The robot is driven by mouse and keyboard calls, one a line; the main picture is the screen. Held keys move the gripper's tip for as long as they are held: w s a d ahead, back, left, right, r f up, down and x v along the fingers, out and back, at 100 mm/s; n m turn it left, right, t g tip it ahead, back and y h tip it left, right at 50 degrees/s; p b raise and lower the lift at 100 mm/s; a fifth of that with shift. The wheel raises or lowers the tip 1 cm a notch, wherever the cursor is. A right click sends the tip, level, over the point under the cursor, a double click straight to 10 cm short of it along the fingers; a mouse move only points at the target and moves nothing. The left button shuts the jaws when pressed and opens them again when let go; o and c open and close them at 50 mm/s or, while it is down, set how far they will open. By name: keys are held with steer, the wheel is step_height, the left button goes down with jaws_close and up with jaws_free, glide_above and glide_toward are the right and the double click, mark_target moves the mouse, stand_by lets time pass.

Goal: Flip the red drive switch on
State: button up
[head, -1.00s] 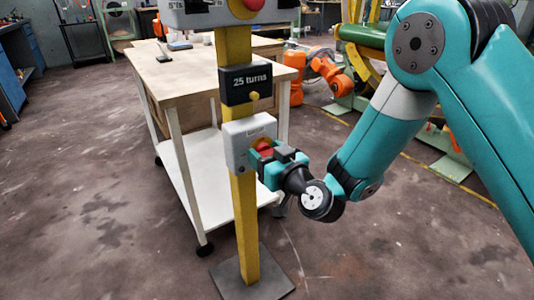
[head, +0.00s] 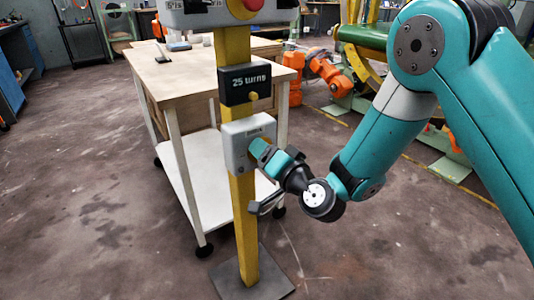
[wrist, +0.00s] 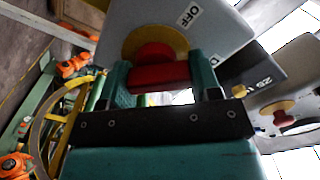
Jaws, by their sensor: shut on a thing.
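The red drive switch (wrist: 158,76) is a red handle on a yellow round plate (wrist: 135,42) on the face of a grey switch box (wrist: 228,25). An OFF label (wrist: 188,16) shows on that face. The same grey box (head: 235,146) is mounted on the yellow post in the head view, where my gripper hides the red handle. My gripper (head: 262,150) is at the front of the box; in the wrist view my gripper (wrist: 160,80) has its teal fingers on both sides of the handle, shut on it.
The yellow post (head: 245,222) stands on a flat base plate (head: 272,286). Above the switch box are a black "25 turns" display (head: 245,85) and a panel with a red button (head: 252,4). A wooden-topped table (head: 190,72) stands behind the post.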

steer(key=m, duration=0.4)
steer(key=shift+d+m, duration=0.15)
steer(key=shift+m, duration=0.15)
steer(key=shift+w+d+f+m, duration=0.1)
steer(key=shift+m, duration=1.9)
steer(key=o, duration=0.9)
